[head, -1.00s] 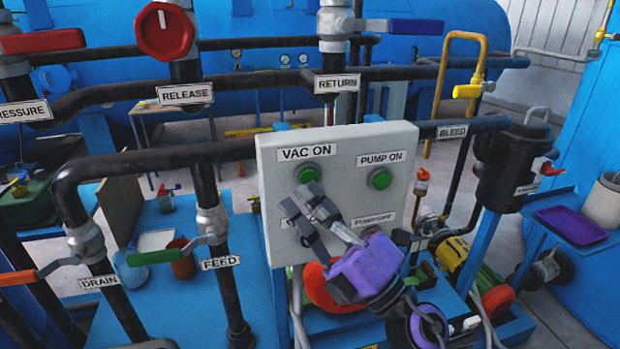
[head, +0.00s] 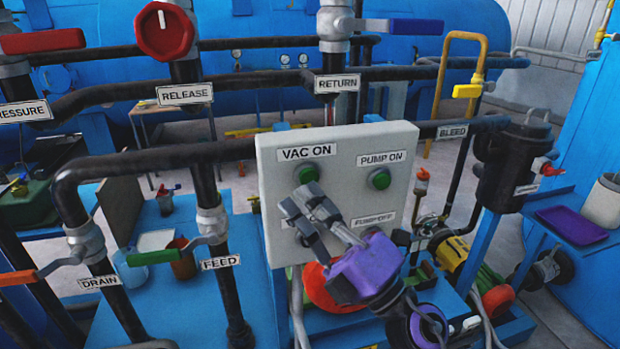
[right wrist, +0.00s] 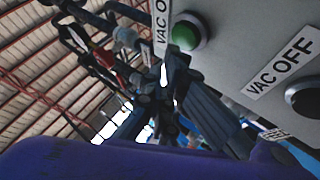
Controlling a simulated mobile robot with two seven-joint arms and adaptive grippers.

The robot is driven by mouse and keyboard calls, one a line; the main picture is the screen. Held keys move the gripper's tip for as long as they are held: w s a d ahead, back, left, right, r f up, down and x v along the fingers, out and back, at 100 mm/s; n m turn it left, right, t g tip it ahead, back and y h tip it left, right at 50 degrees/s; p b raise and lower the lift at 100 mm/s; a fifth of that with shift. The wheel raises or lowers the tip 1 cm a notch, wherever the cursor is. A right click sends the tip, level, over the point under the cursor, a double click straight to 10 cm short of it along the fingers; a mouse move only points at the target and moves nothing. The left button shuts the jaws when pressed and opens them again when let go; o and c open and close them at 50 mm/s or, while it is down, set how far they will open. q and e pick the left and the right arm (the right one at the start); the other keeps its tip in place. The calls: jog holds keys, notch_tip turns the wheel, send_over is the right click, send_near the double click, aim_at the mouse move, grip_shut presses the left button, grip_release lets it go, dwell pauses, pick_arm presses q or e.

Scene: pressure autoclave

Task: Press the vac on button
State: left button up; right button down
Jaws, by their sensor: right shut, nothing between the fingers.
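The green VAC ON button (head: 307,174) is at the upper left of the grey control panel (head: 345,160), under its VAC ON label (head: 307,152). It also shows in the right wrist view (right wrist: 188,32), next to the VAC OFF label (right wrist: 283,62). My right gripper (head: 303,205) is shut and empty in front of the panel, just below the VAC ON button. Its fingers cover part of the VAC OFF label and button in the head view. I cannot tell whether the fingertips touch the panel. My left gripper is not in view.
A green PUMP ON button (head: 380,179) is on the panel's right side, above the PUMP OFF label. Pipes with FEED (head: 220,263) and DRAIN (head: 99,283) labels stand left of the panel. A black BLEED-side canister (head: 510,165) stands to the right.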

jog(key=shift+w, duration=0.1)
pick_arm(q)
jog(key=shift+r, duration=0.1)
pick_arm(e)
jog(key=shift+w+a, duration=0.15)
jog(key=shift+w, duration=0.2)
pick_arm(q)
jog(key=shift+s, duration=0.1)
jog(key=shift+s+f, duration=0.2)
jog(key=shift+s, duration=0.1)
